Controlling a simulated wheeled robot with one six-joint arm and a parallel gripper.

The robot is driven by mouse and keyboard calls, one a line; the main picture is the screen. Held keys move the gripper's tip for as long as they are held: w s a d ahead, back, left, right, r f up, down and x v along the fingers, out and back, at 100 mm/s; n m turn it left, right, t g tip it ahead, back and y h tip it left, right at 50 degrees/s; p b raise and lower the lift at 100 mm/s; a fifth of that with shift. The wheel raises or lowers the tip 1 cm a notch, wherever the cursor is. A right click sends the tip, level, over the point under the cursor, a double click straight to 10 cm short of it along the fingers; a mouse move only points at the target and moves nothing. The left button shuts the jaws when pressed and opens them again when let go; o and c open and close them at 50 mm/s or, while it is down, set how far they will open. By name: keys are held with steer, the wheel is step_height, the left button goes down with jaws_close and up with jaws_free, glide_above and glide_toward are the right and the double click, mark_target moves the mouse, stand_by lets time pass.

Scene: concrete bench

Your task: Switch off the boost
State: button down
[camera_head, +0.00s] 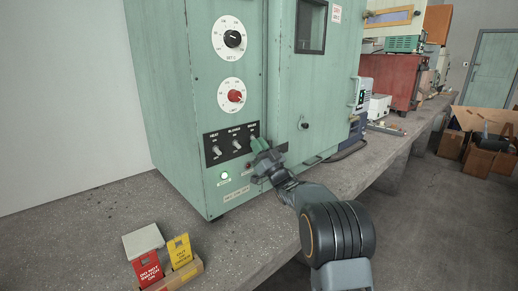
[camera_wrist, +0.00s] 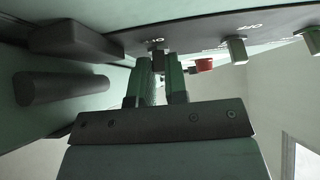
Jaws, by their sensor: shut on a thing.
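I cannot tell whether the lever is up or down. The heat switch (camera_head: 216,150) and blower switch (camera_head: 236,144) stand free to the left.
A green lamp (camera_head: 225,176) glows below the panel; a dim reddish lamp (camera_head: 246,165) is beside it. Dials with a black knob (camera_head: 233,39) and red knob (camera_head: 235,96) are above. A card holder (camera_head: 182,279) with red and yellow cards stands on the concrete bench (camera_head: 85,235).

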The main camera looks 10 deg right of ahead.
steer(key=c, duration=1.1)
jaws_free()
steer(key=shift+c, duration=0.2)
steer(key=v, duration=1.3)
steer(key=shift+s+f, duration=0.2)
steer(key=shift+f, duration=0.1)
steer(key=shift+d+r, duration=0.1)
steer(key=shift+d, duration=0.05)
step_height(320, 180, up, 11)
steer(key=s+m+g+h+p, duration=0.3)
steer(key=m+g+h+p, duration=0.3)
steer(key=h+p, duration=0.7)
steer(key=s+a+r+g+p, duration=0.1)
steer(key=s+g+p, duration=0.5)
steer(key=s, duration=0.6)
steer(key=s+a+r+g+p, duration=0.1)
steer(key=s+a+g+p, duration=0.3)
steer(key=s, duration=0.9)
steer(key=g+p, duration=0.2)
steer(key=g, duration=0.1)
steer(key=shift+s+a+r, duration=0.15)
steer(key=shift+a+r, duration=0.15)
